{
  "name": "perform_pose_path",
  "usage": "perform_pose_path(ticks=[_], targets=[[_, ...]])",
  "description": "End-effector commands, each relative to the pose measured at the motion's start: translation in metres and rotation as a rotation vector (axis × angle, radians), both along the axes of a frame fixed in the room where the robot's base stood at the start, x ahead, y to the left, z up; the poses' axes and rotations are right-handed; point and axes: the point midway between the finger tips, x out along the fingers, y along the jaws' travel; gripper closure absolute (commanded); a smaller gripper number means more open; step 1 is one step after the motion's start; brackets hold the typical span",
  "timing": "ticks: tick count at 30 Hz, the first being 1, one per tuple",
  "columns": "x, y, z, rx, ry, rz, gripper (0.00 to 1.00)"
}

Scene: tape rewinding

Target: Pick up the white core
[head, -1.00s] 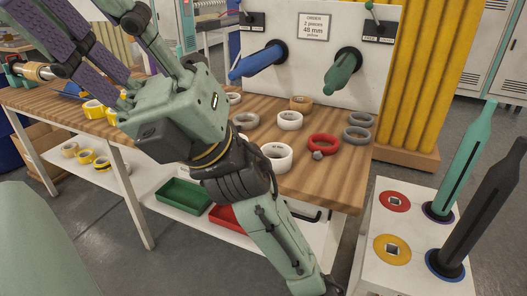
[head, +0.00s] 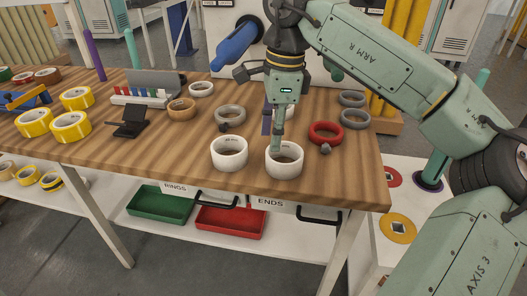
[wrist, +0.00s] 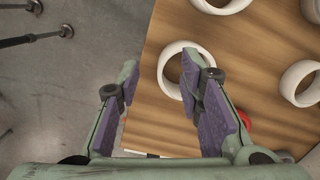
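Two white cores stand on the wooden table near its front edge in the head view, a left one (head: 229,160) and a right one (head: 284,168). My gripper (head: 278,148) points down at the right one, with a finger in front of or over its far rim; I cannot tell whether they touch. In the wrist view my gripper (wrist: 159,62) is open, its purple-padded fingers apart. A white core (wrist: 167,90) shows between them, partly hidden by the right finger. Nothing is held.
A red ring (head: 325,134) lies right of the cores, with grey rings behind it. A grey ring (head: 230,115) and yellow tapes (head: 71,127) lie to the left. A black stand (head: 129,122) is on the table. Green (head: 160,204) and red trays (head: 230,221) sit below.

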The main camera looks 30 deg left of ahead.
Motion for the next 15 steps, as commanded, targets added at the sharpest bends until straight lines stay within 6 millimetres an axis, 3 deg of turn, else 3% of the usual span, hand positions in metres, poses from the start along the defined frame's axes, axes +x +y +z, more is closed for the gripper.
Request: perform_pose_path(ticks=[1, 4, 15], targets=[[0.01, -0.015, 0.002, -0.042, -0.022, -0.027, 0.66], [0.018, -0.029, 0.0, -0.083, -0.038, -0.048, 0.66], [0.018, -0.03, -0.049, -0.086, -0.038, -0.048, 0.66]])
